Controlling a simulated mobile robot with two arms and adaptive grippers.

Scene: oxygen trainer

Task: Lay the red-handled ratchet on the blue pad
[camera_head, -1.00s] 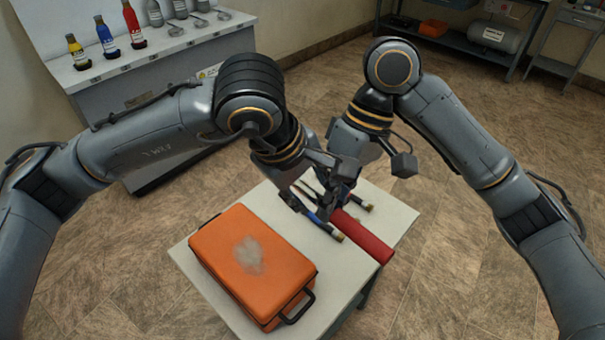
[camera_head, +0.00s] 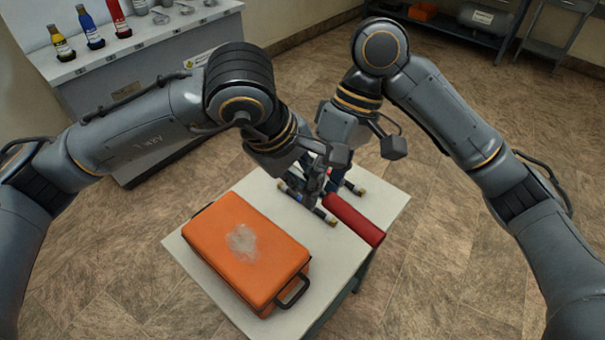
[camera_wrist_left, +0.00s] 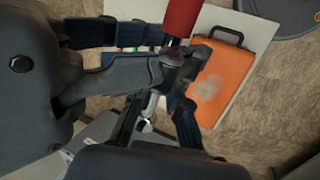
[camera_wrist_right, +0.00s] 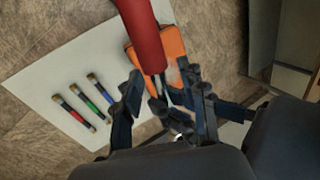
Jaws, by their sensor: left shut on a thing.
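The ratchet has a thick red handle (camera_head: 355,219) that slants over the right side of the white table. In the left wrist view the red handle (camera_wrist_left: 182,15) is at the top, with the metal shaft running down from it. My left gripper (camera_wrist_left: 178,62) is shut on the ratchet just below the handle. The ratchet's head (camera_wrist_left: 148,112) shows below the fingers. In the right wrist view my right gripper (camera_wrist_right: 164,88) has its fingers apart, with the ratchet's handle (camera_wrist_right: 143,35) and shaft seen between them; I cannot tell whether they touch. I see no blue pad.
An orange case (camera_head: 245,250) with a black handle covers the left part of the white table (camera_head: 395,205). Red (camera_wrist_right: 72,113), green (camera_wrist_right: 88,103) and blue (camera_wrist_right: 103,92) sticks lie on the table beneath my grippers. A counter with bottles (camera_head: 92,30) stands behind.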

